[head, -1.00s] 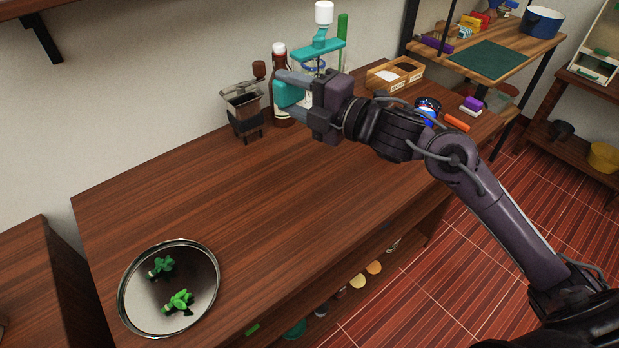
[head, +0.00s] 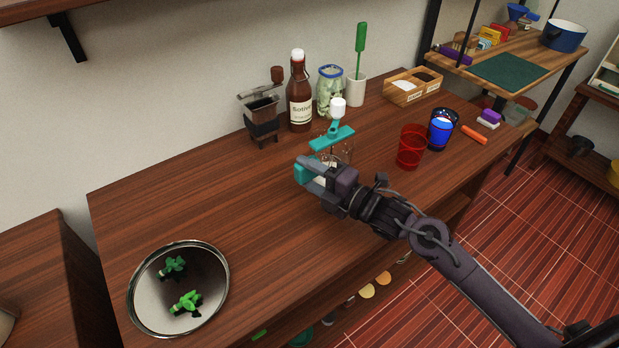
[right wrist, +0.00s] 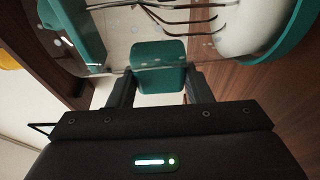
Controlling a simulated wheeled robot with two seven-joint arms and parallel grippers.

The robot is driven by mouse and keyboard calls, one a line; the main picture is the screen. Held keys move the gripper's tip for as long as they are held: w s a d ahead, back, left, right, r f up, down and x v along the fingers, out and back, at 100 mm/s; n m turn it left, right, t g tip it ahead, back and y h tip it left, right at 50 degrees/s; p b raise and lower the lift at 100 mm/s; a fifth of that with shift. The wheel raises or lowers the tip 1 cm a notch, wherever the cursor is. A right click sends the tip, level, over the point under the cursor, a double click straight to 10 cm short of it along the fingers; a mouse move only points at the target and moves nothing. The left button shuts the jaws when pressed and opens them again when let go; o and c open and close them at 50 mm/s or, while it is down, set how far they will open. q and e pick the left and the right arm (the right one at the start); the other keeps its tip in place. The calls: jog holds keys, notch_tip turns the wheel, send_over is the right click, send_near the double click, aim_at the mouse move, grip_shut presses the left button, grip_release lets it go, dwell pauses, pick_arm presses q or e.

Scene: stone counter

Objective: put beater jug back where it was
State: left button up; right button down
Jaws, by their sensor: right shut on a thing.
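The beater jug has a teal lid with a white knob (head: 331,137) and a clear body, with metal beater wires inside. In the head view it is roughly upright over the middle of the counter, and its lower part is hidden behind my gripper. My right gripper (head: 318,174) is shut on the jug, at its near side. In the right wrist view a teal block (right wrist: 158,65) sits between my dark fingers (right wrist: 160,88), against the clear wall with the wires (right wrist: 165,15). I cannot tell whether the jug's base touches the counter. My left gripper is out of view.
A red glass (head: 411,146) and a blue glass (head: 442,129) stand right of the jug. A grinder (head: 262,118), a brown bottle (head: 299,95), a jar (head: 329,93) and a white cup (head: 355,90) line the back. A round tray (head: 150,313) lies at front left. The counter's left-middle is clear.

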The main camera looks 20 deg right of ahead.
jog(key=shift+f, duration=0.6)
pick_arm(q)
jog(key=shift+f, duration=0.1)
pick_arm(e)
jog(key=shift+f, duration=0.1)
jog(key=c, duration=0.7)
grip_release()
jog(key=shift+f, duration=0.1)
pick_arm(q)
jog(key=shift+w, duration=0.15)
pick_arm(e)
jog(key=shift+r, duration=0.2)
jog(key=v, duration=1)
jog(key=shift+s+d+f+b, duration=0.1)
jog(key=shift+s+d+b, duration=0.1)
jog(key=shift+s+b, duration=0.1)
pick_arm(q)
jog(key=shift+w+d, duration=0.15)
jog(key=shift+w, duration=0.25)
pick_arm(e)
jog(key=shift+s+d, duration=0.4)
jog(key=shift+s, duration=0.1)
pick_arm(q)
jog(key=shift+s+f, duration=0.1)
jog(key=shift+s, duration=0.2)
